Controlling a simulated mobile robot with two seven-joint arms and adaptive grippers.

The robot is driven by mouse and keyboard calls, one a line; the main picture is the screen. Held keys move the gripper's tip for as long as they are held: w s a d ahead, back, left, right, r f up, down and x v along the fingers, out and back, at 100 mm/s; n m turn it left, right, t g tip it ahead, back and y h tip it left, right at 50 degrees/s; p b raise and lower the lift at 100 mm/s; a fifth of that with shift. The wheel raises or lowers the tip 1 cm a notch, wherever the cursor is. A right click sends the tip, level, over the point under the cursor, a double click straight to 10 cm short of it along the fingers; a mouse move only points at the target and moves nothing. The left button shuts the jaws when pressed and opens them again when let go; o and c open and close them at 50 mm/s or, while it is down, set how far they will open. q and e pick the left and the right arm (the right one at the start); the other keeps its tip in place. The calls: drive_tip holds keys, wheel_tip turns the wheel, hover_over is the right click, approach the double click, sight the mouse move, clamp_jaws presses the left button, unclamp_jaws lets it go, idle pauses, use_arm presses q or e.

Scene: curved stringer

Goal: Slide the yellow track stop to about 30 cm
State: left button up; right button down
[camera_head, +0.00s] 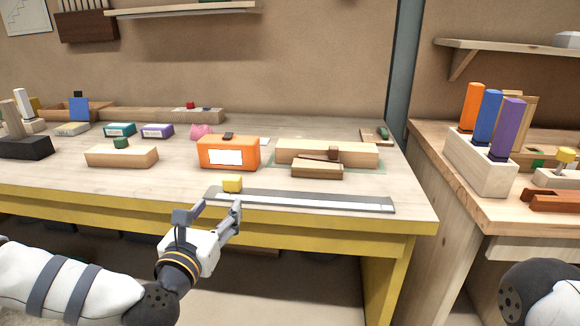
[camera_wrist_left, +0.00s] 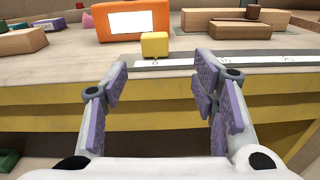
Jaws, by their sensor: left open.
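The yellow track stop (camera_head: 232,184) is a small block near the left end of the grey track (camera_head: 300,200), which lies along the table's front edge. In the left wrist view the yellow stop (camera_wrist_left: 155,45) is ahead, between the fingers in the picture, with a mark like 0 below it. The track's scale (camera_wrist_left: 225,59) runs to the right; its farther marks are too small to read surely. My left gripper (camera_head: 216,206) is open and empty, in front of the table edge and short of the stop. My right gripper is out of view.
An orange box (camera_head: 228,153) stands behind the stop, and wooden blocks (camera_head: 317,170) lie behind the track. The yellow table edge (camera_head: 300,222) is just beyond my left gripper. The table has bare room left of the track. A second bench (camera_head: 500,212) stands at right.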

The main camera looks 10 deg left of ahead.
sight(230, 181)
use_arm(q)
drive_tip(key=shift+n, duration=0.3)
drive_tip(key=w, duration=0.8)
drive_tip(key=w+r, duration=0.1)
drive_tip(key=w, duration=0.3)
drive_tip(key=shift+s, duration=0.1)
clamp_jaws()
